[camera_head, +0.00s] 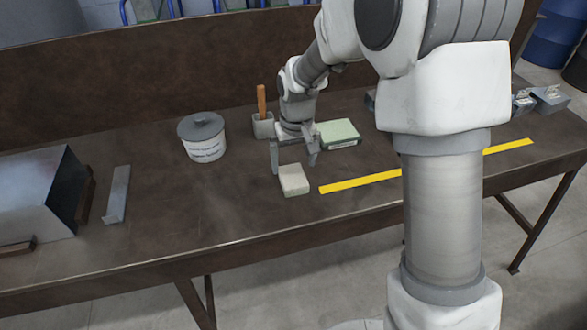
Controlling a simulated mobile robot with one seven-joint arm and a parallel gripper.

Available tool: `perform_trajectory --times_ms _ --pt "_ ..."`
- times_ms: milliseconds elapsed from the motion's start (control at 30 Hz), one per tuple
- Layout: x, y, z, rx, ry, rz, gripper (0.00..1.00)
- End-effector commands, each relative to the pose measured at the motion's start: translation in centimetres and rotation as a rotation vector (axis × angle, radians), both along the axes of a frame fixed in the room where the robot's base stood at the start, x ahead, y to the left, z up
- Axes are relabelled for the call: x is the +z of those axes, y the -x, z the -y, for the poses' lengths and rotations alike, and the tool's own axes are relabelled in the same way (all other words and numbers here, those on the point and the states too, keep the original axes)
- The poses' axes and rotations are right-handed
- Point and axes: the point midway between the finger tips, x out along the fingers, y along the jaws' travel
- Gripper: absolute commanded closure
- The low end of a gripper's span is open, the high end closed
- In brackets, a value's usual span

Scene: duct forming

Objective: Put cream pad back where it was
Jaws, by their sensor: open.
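The cream pad (294,180) is a small pale block near the front of the brown workbench (240,215), left of the yellow strip's end. My gripper (294,166) is open and points down just behind and above the pad, with one finger to its left and one to its right. Whether the fingers touch the pad or the bench cannot be told.
A green-topped block (338,133) lies right of my gripper. A grey holder (263,127) with an orange handle (261,100) stands behind it. A lidded white pot (203,138), a metal angle piece (117,194) and a sheet-metal duct (38,190) are left. A yellow strip (360,182) runs right.

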Motion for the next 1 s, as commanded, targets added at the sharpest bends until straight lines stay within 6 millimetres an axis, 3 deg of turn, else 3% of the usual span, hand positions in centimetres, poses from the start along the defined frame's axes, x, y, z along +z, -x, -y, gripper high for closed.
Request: perform_trajectory --times_ms 100,300,667,833,1000 --pt "3.1 0.2 0.1 0.000 -0.001 0.005 0.00" --pt "6.1 0.7 0.2 0.000 0.000 0.001 0.00" --pt "7.8 1.1 0.6 -0.005 -0.001 0.007 0.00" --pt "11.2 3.1 2.8 -0.037 -0.006 0.053 0.00" --pt "15.4 6.9 6.0 -0.087 -0.015 0.119 0.00"
